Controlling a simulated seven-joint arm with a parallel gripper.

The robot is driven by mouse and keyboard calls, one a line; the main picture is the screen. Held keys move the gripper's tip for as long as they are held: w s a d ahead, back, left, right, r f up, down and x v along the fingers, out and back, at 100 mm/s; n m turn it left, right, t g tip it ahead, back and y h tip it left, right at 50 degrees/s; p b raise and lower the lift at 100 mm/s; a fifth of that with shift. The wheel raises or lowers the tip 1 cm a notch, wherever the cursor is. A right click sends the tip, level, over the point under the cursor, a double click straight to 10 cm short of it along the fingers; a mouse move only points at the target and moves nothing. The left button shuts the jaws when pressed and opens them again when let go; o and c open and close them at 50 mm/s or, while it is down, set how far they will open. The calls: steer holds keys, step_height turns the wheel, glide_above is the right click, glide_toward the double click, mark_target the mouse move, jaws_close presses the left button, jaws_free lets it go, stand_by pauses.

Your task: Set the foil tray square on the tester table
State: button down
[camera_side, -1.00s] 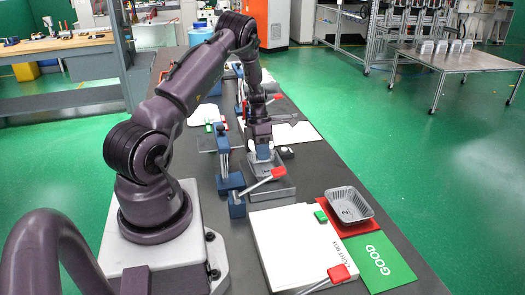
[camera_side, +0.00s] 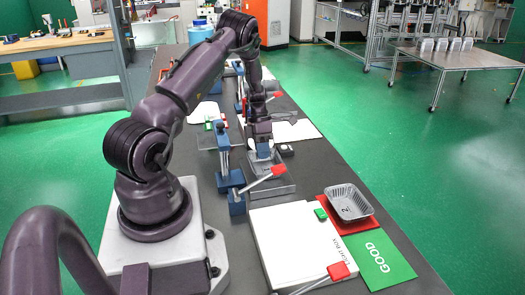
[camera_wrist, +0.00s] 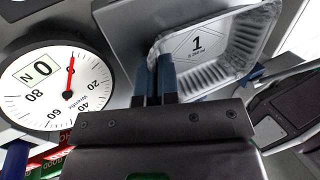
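A foil tray marked 1 (camera_wrist: 240,40) lies in the upper middle of the wrist view, on a flat grey plate (camera_wrist: 118,32) that looks like the tester table. Its sides look turned at an angle to the plate's edges. My gripper (camera_wrist: 156,75) has its two blue fingers close together at the tray's left wall, one on each side of it, seemingly pinching it. In the side view my gripper (camera_side: 263,158) points down at the tester, where the tray is small and mostly hidden. The white dial (camera_wrist: 52,88) beside the plate has its needle near the top.
A second foil tray, marked 2 (camera_side: 350,203), sits on a red mat (camera_side: 366,226) next to a green GOOD mat (camera_side: 374,262). A dark device (camera_wrist: 287,110) lies right of the tray.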

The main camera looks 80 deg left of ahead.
steer(key=shift+f, duration=0.1)
steer(key=c, duration=1.3)
jaws_free()
steer(key=v, duration=1.3)
